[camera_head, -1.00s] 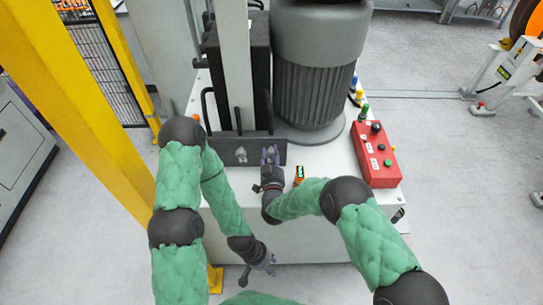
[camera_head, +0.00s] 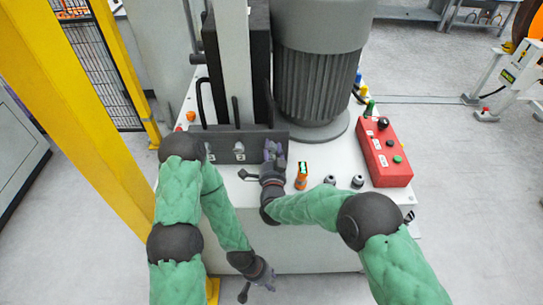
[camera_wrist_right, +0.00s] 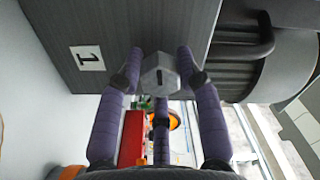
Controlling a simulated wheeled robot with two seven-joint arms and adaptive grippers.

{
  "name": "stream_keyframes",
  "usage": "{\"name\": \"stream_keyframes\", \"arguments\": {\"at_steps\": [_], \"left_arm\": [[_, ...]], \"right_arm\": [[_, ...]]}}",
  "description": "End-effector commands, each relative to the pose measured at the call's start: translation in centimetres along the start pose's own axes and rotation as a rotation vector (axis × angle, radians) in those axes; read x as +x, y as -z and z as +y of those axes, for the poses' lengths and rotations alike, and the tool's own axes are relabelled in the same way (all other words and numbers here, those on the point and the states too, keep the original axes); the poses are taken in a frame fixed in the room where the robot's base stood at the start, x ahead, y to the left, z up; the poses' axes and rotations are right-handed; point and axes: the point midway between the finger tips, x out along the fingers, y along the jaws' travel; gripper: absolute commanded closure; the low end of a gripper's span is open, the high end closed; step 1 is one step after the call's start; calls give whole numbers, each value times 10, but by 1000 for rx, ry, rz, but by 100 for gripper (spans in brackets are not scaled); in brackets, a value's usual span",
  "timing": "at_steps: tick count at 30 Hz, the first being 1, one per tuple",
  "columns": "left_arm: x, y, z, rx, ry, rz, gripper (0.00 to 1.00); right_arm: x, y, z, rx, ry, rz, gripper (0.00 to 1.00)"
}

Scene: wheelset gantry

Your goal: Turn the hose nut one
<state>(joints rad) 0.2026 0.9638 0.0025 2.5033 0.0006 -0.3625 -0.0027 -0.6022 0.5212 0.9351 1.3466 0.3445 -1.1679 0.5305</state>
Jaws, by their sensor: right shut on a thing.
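Hose nut one is the grey hexagonal nut (camera_wrist_right: 160,75) in the right wrist view, on the dark block (camera_head: 222,146) beside a white label "1" (camera_wrist_right: 88,57). My right gripper (camera_head: 274,152) is at the block's right end in the head view and hides this nut there. In the wrist view its purple fingers (camera_wrist_right: 158,86) are closed around the nut's sides. My left gripper (camera_head: 258,284) hangs low in front of the white cabinet, away from the block. Its fingers look spread and empty, but they are small.
A red control box (camera_head: 383,152) is at right. A grey motor (camera_head: 318,70) stands behind. A yellow post (camera_head: 85,120) rises at left.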

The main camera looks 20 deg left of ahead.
Motion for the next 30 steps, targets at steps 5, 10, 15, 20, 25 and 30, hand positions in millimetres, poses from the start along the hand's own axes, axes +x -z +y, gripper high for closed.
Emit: {"name": "stream_keyframes", "arguments": {"at_steps": [5,10,15,20,25,30], "left_arm": [[15,1,-5,0,0,0,60],[21,1,-8,0,0,0,60],[24,1,-9,0,0,0,60],[25,1,-9,0,0,0,60],[24,1,-9,0,0,0,60],[24,1,-9,0,0,0,60]], "right_arm": [[1,2,0,106,4,10,96],[2,3,-1,171,4,12,96],[2,4,-1,204,4,13,96],[2,4,-2,213,3,14,96],[2,4,-2,213,3,14,96],[2,4,-2,213,3,15,52]]}}
